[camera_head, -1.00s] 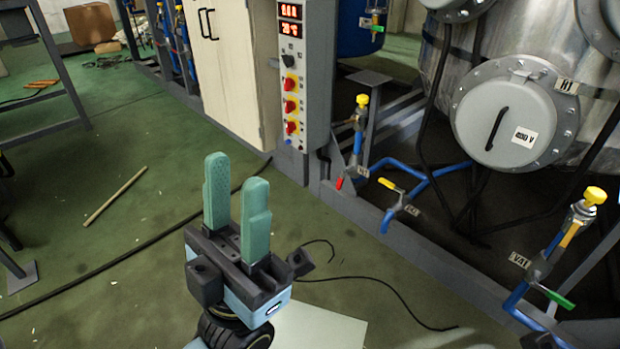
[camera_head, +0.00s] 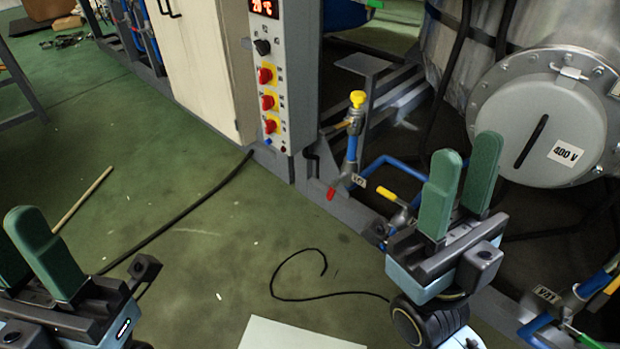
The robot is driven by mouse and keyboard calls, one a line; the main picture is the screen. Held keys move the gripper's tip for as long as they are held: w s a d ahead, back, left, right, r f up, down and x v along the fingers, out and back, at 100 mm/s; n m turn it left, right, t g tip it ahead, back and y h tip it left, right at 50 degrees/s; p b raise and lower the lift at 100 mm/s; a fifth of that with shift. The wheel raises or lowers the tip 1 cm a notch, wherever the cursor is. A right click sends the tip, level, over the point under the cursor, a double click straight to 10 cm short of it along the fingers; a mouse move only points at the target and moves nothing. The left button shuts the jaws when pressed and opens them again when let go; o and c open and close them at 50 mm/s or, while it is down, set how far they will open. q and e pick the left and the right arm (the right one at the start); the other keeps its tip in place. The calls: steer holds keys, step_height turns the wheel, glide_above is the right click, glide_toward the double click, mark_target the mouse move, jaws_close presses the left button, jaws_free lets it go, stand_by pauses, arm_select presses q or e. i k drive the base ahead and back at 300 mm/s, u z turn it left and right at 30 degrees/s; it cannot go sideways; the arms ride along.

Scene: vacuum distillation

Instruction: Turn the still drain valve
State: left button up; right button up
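Several valves sit on the blue pipes below the large metal vessel; I cannot tell from the labels which is the still drain valve. One valve has a yellow lever (camera_head: 378,193) and is partly hidden by my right gripper. My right gripper (camera_head: 464,148) is open and empty, in front of the frame and vessel. My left gripper (camera_head: 12,222) is open and empty at the left edge, partly cut off.
A control panel (camera_head: 271,100) with red knobs stands beside a pale cabinet (camera_head: 190,65). The vessel's round cover (camera_head: 548,130) marked 400 V is at the right. A black cable (camera_head: 185,228) and a stick (camera_head: 82,199) lie on the green floor.

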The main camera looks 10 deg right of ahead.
mark_target(331, 192)
steer(key=z, duration=0.4)
steer(key=i, duration=0.9)
steer(key=z, duration=0.75)
